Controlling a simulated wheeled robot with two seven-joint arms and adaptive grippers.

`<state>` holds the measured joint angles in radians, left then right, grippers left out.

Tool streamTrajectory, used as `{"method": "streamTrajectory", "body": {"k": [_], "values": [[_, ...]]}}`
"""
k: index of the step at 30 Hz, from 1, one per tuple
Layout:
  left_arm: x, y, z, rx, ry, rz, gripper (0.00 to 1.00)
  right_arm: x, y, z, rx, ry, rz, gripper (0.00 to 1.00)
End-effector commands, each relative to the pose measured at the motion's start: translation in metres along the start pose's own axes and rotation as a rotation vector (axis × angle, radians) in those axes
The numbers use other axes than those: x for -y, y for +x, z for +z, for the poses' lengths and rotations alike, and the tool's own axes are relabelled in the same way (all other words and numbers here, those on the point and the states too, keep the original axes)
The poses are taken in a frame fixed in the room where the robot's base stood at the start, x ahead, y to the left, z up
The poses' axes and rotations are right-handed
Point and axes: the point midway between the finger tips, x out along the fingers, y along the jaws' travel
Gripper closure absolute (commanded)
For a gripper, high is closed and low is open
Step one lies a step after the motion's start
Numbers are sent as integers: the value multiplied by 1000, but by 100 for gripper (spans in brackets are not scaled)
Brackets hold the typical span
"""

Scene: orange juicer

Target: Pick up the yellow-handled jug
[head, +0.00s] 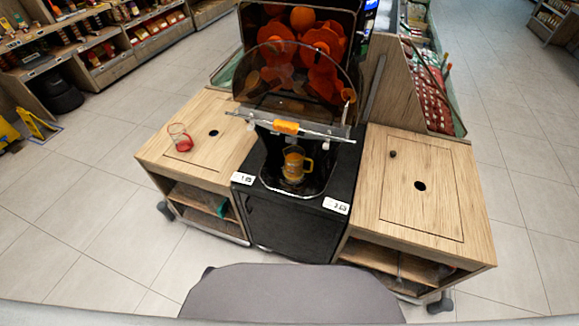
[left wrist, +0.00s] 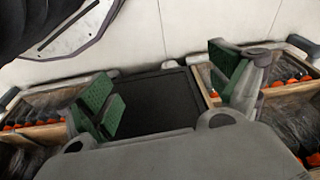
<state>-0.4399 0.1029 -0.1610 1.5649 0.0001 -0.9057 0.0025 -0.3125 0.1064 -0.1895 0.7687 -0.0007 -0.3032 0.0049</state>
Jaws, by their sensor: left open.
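The yellow-handled jug (head: 294,165) stands upright in the bay of the black juicer (head: 300,215), below its spout area. It holds something orange-yellow, and its handle points to the right. A second jug (head: 180,138), clear with red on it, sits on the left wooden counter. My left gripper (left wrist: 168,88) shows in the left wrist view with its green-padded fingers wide apart and nothing between them. Behind them is a black panel (left wrist: 158,103), seemingly the juicer's cabinet front. The jug is not visible in that view. Neither gripper shows in the head view.
Wooden counters (head: 415,190) flank the juicer; the right top is mostly bare, with a hole and a small dark knob. A clear cover and front rail (head: 285,127) hang above the bay. Open shelves sit below the counters. Tiled floor (head: 90,205) is clear at the left.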

Motion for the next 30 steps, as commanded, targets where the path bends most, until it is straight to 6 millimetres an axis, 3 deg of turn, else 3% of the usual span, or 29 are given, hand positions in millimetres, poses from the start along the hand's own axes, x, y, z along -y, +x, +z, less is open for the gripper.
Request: {"method": "streamTrajectory", "body": {"k": [17,23,30], "values": [[6,-86,-94,-160,7,-17,8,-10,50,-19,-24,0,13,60],[2,-127,-144,-315,28,-19,8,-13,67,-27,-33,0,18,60],[-17,-174,-218,-592,79,15,8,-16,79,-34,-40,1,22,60]]}}
